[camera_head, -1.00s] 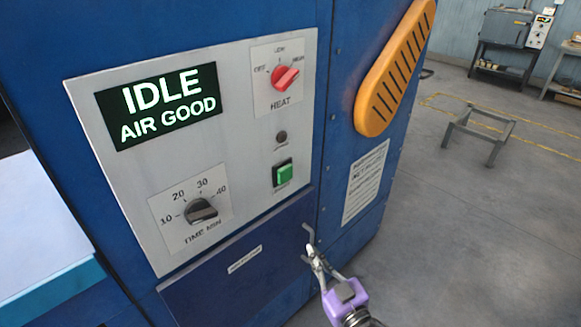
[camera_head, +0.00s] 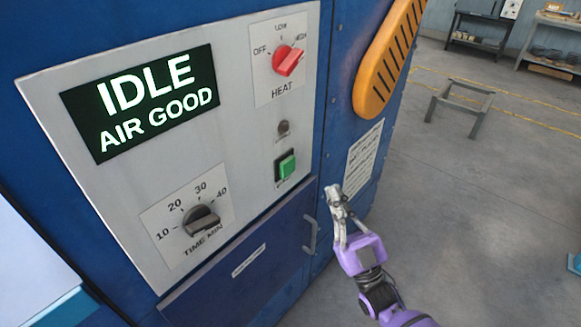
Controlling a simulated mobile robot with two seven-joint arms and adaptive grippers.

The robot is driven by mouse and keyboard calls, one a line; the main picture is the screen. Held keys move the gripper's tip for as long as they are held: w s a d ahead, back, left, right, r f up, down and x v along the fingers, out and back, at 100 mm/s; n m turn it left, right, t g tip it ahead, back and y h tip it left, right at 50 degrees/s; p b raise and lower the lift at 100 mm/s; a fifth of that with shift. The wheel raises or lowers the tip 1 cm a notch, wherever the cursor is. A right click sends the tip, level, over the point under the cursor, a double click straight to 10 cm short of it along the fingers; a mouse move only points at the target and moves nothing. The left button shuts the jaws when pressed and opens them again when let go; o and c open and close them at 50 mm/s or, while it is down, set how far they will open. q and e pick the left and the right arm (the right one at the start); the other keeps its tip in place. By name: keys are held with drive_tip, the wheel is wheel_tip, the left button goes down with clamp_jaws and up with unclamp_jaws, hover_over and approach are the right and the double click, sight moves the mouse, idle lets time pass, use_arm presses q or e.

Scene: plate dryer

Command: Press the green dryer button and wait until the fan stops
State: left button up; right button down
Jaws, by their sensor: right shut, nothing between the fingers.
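The green dryer button (camera_head: 286,165) sits in a dark square frame on the right side of the grey control panel (camera_head: 100,205). The display (camera_head: 150,97) on the panel reads IDLE, AIR GOOD. My right gripper (camera_head: 334,190) is shut and empty. It is to the right of the button and slightly lower in the picture, apart from it, in front of the blue cabinet's edge. My left gripper is not in view. The fan itself cannot be made out.
A red heat knob (camera_head: 288,60) and a black time knob (camera_head: 201,220) are on the panel. A metal handle (camera_head: 310,235) is on the lower door (camera_head: 225,285). An orange slotted cover (camera_head: 390,60) is on the cabinet's side. Open floor lies to the right.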

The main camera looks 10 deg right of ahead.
sight(287, 167)
drive_tip(key=w+a+b, duration=0.1)
drive_tip(key=w+a, duration=0.4)
drive_tip(key=w, duration=0.2)
drive_tip(key=shift+a+b, duration=0.3)
drive_tip(key=shift+w, duration=0.1)
idle(0.6)
idle(0.7)
drive_tip(key=shift+w+a, duration=0.1)
